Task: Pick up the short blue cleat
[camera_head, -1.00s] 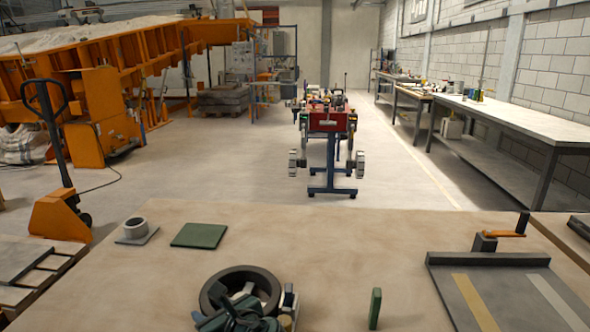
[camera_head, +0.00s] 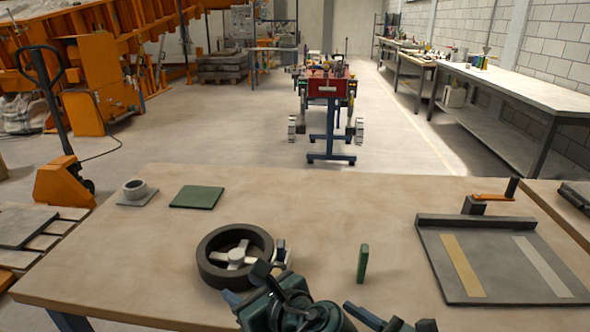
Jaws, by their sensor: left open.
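I cannot make out the short blue cleat with certainty. My left gripper (camera_head: 270,278) is at the bottom centre, open, just below and right of a black wheel ring with a pale spoked hub. A small blue-grey end (camera_head: 231,297) shows at its left side; I cannot tell whether it is a finger or a separate piece. More dark blue-grey pieces (camera_head: 366,316) show at the bottom edge to the right, cut off by the frame. My right gripper cannot be made out surely.
The wheel (camera_head: 208,275) lies on the tan table (camera_head: 120,255), with a small grey-and-dark part (camera_head: 281,252) beside it. A green block (camera_head: 362,263) stands upright to the right.

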